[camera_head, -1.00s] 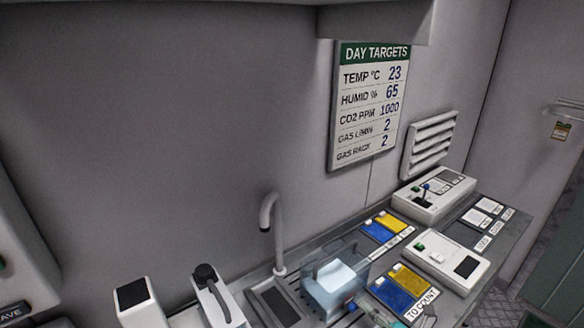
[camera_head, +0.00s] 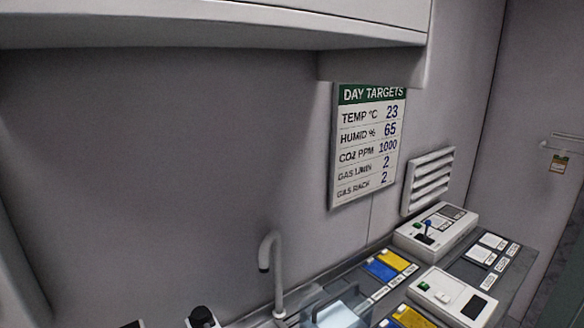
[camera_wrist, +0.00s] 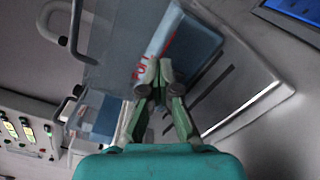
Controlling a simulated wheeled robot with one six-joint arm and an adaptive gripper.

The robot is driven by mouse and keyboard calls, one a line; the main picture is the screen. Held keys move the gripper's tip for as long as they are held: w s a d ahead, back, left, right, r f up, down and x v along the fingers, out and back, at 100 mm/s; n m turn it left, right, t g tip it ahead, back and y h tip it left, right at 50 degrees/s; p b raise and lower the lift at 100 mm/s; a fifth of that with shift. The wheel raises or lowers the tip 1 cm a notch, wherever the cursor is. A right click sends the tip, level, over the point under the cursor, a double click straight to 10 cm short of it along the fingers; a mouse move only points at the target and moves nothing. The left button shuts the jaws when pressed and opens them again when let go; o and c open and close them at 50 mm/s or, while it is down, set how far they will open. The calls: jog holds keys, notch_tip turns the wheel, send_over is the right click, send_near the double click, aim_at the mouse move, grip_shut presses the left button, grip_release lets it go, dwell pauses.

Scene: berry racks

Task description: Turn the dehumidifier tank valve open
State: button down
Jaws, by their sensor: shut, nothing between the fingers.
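A translucent bluish box with red lettering (camera_wrist: 190,35), possibly the tank, lies just beyond my fingers in the wrist view. A pale bluish box, likely the same one, shows at the bottom edge of the head view (camera_head: 340,314), cut off there. My gripper (camera_wrist: 154,75) is shut and empty, its fingertips overlapping the box in the picture; I cannot tell whether they touch it. I cannot make out a valve for certain. A dark bent bar (camera_wrist: 76,40) stands left of the box. My gripper does not clearly show in the head view.
A grey tap (camera_head: 270,262) rises beside the box. Two white devices (camera_head: 436,232) (camera_head: 428,288) and blue and yellow cards (camera_head: 380,269) crowd the counter to the right. A wall cabinet (camera_head: 210,32) overhangs above. A targets sign (camera_head: 366,150) hangs behind.

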jog(key=shift+s+a+f, duration=0.2)
jog(key=shift+f, duration=0.2)
dwell(0.8)
jog(key=shift+w+d+f, duration=0.2)
jog(key=shift+f, duration=0.25)
dwell(0.3)
jog(key=shift+d, duration=0.1)
dwell(0.4)
jog(key=shift+w+d, duration=0.2)
jog(key=shift+d, duration=0.1)
jog(key=shift+v, duration=2.9)
jog(key=shift+s, duration=0.1)
